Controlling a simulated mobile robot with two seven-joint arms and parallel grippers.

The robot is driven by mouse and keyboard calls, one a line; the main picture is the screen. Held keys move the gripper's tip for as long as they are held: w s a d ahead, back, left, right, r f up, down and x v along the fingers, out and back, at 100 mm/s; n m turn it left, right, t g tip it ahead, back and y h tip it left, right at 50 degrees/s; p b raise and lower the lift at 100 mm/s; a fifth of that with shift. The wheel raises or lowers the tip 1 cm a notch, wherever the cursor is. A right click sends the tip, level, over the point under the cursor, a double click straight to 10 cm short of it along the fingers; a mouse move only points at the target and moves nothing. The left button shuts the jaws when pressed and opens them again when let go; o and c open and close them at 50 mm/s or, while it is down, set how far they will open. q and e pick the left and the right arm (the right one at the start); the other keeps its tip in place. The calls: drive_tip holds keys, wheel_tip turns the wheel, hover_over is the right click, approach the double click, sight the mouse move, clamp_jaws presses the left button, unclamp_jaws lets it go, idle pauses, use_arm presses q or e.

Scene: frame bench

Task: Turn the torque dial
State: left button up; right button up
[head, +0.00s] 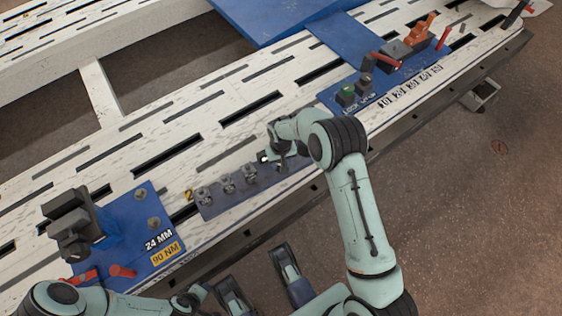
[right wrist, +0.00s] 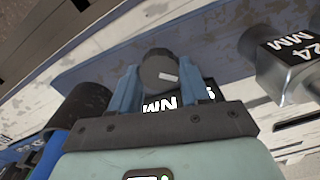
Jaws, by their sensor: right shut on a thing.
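The torque dial (right wrist: 158,66) is a round grey knob with a short white mark, seen in the right wrist view. My right gripper (right wrist: 155,82) is shut on it, with one blue finger on each side. A black label with white "NM" lettering (right wrist: 160,105) shows just below the dial, partly hidden by the gripper. In the head view my right gripper (head: 279,158) is at the right part of the blue-grey strip (head: 222,206) and hides the dial.
Several grey sockets (head: 227,184) stand on the strip; one marked "24 MM" (right wrist: 285,65) is close right in the wrist view. A blue board at left has "24 MM" and "90 NM" cards (head: 166,253). Another blue board (head: 372,85) carries red levers and a green button.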

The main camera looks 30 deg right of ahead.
sight(281, 164)
use_arm(q)
drive_tip(key=shift+w+r, duration=0.15)
drive_tip(key=shift+w, duration=0.05)
use_arm(e)
drive_tip(key=shift+m, duration=0.6)
drive_tip(key=o, duration=1.1)
drive_tip(key=shift+c, duration=0.2)
wheel_tip(281, 164, up, 5)
drive_tip(key=shift+w+r+p, duration=0.1)
drive_tip(key=shift+r+p, duration=0.05)
drive_tip(key=shift+p, duration=0.65)
use_arm(q)
drive_tip(key=r, duration=0.1)
drive_tip(key=d+r+p, duration=0.1)
drive_tip(key=r, duration=0.1)
drive_tip(key=s+d+r+p, duration=0.1)
drive_tip(key=shift+d+r, duration=0.1)
drive_tip(key=shift+r, duration=0.15)
use_arm(e)
wheel_tip(281, 164, up, 8)
